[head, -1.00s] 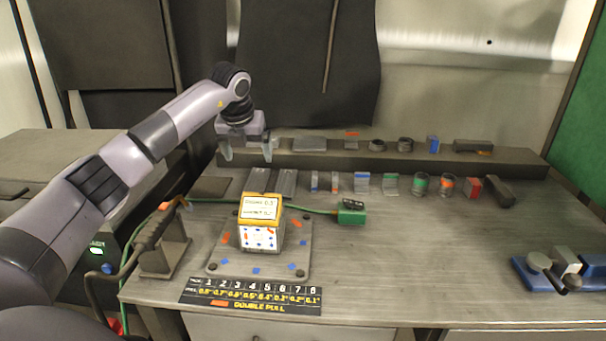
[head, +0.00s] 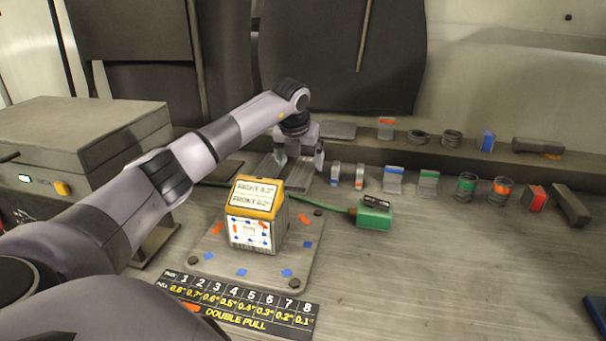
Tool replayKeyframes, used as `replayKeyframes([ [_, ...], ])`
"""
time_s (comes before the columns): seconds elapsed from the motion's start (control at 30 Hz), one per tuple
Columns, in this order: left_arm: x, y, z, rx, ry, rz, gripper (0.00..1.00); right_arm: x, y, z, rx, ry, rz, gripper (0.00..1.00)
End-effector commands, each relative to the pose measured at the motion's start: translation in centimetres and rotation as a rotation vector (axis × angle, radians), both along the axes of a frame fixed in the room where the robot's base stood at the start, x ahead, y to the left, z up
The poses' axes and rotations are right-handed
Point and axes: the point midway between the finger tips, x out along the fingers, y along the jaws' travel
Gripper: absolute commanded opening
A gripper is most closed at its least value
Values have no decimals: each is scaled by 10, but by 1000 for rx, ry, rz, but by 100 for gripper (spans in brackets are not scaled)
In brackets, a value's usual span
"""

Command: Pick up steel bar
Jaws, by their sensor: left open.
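My left gripper (head: 299,166) is open and points down at the back of the bench, with no object visible between its fingers. It is over or just behind a grey grooved metal piece (head: 293,181); the exact gap cannot be told. No thing is marked as the steel bar. A plain dark grey bar (head: 571,205) lies at the right end of the row of small pieces, well right of the gripper. Another grey bar (head: 538,145) lies on the raised back ledge. My right gripper is not in view.
A yellow-topped box (head: 256,205) stands on a grey plate (head: 300,258) before the gripper. A green box with a cable (head: 374,216) is right of it. Several colour-marked blocks and cylinders line the back. The bench's right middle (head: 450,265) is clear.

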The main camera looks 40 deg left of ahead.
Motion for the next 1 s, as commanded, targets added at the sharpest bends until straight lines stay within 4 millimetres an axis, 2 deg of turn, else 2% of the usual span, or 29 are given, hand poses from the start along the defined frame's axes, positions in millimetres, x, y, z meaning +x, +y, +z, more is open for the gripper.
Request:
replayKeyframes([
  [0.1,5,2,-18,-2,3,1,89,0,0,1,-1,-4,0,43],
  [0.2,9,4,-26,-2,1,0,89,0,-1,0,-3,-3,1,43],
  [0.47,10,5,-29,0,0,0,89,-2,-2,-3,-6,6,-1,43],
  [0.5,10,5,-29,0,0,0,86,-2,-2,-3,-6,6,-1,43],
  [0.53,10,5,-29,0,0,0,76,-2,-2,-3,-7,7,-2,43],
  [0.73,10,5,-29,0,0,0,11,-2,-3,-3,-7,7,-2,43],
  [0.8,10,5,-27,0,-5,0,0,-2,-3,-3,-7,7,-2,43],
  [1.0,10,5,-26,0,-5,0,0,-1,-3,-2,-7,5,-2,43],
])
